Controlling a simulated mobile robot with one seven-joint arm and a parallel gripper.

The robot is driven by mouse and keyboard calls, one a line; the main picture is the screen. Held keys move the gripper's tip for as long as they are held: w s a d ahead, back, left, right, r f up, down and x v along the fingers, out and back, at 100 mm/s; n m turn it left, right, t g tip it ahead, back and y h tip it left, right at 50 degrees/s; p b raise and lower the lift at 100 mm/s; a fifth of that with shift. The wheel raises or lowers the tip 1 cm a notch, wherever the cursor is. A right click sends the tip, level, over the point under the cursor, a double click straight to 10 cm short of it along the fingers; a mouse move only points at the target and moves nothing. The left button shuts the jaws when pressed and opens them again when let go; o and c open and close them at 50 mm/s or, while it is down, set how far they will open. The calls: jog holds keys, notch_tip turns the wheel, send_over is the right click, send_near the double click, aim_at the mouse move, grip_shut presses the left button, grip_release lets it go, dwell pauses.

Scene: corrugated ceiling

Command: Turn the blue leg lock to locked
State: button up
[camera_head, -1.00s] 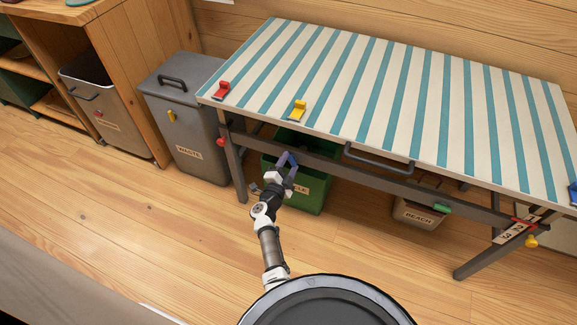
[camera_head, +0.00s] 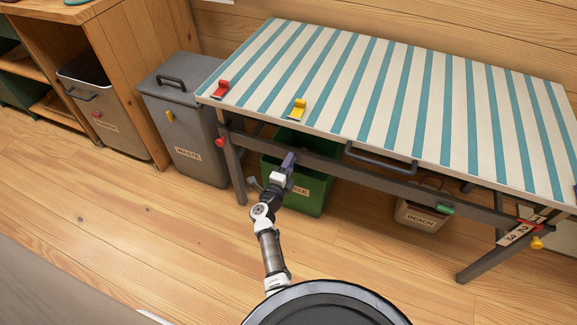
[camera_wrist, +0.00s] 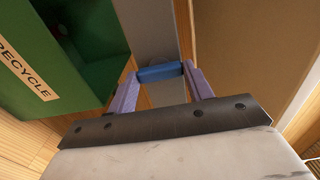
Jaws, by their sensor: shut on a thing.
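The blue leg lock (camera_wrist: 160,72) is a short blue bar on the grey rail under the striped table (camera_head: 440,105). In the wrist view it lies between the two purple fingertips of my gripper (camera_wrist: 162,78), which are shut on it at its two ends. In the head view my gripper (camera_head: 288,162) reaches up to the table's front rail (camera_head: 330,163). There the lock is mostly hidden by the fingers, and its setting cannot be read.
A green recycle bin (camera_head: 312,190) stands right behind my gripper. A grey waste bin (camera_head: 188,120) is to the left and a beach bin (camera_head: 420,213) to the right. Red (camera_head: 220,89) and yellow (camera_head: 298,109) levers sit on the tabletop edge. The floor in front is clear.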

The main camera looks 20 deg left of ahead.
dwell(0.3)
jog(key=o, duration=1)
jog(key=shift+s, duration=0.1)
jog(key=s, duration=1.3)
jog(key=shift+s+a+p, duration=0.25)
jog(key=shift+s+p, duration=0.1)
